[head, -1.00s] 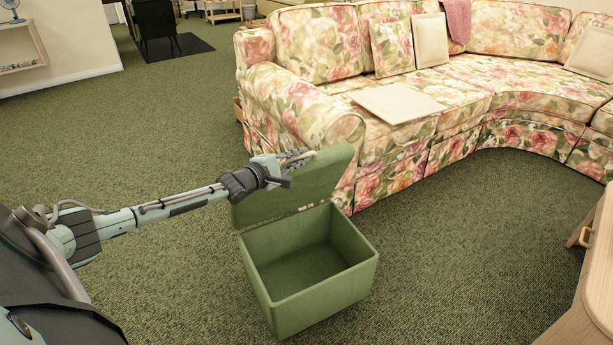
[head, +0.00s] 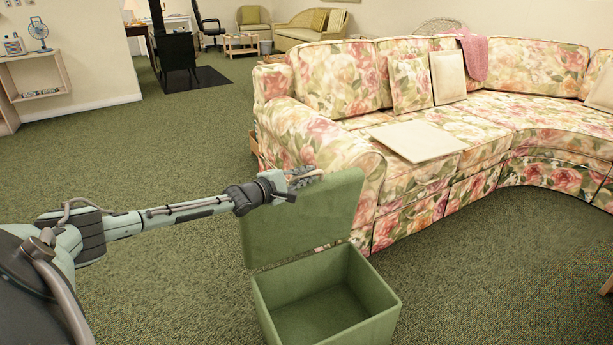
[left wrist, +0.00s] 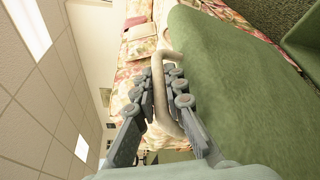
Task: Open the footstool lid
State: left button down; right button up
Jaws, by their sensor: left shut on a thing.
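The green footstool (head: 385,328) stands on the carpet at the bottom middle of the head view, its empty inside showing. Its green lid (head: 312,218) is swung up, standing steeply on the hinge edge at the far left side of the box. My left gripper (head: 306,178) is at the lid's top edge. In the left wrist view, the fingers (left wrist: 168,98) are closed around a pale loop handle (left wrist: 158,78) on the green lid (left wrist: 235,95). In the head view the fingers partly hide the handle. My right gripper is not in view.
A floral curved sofa (head: 330,75) stands close behind the lid, with a flat cream cushion (head: 418,140) on its seat. Open carpet (head: 130,165) lies to the left.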

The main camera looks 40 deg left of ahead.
pick_arm(q)
jog(key=c, duration=1.9)
grip_release()
jog(key=shift+o, duration=0.2)
jog(key=shift+s+a, duration=0.1)
jog(key=shift+s, duration=0.55)
jog(key=s+a+r, duration=0.1)
jog(key=s, duration=0.9)
jog(key=shift+s+r, duration=0.25)
jog(key=shift+r, duration=0.15)
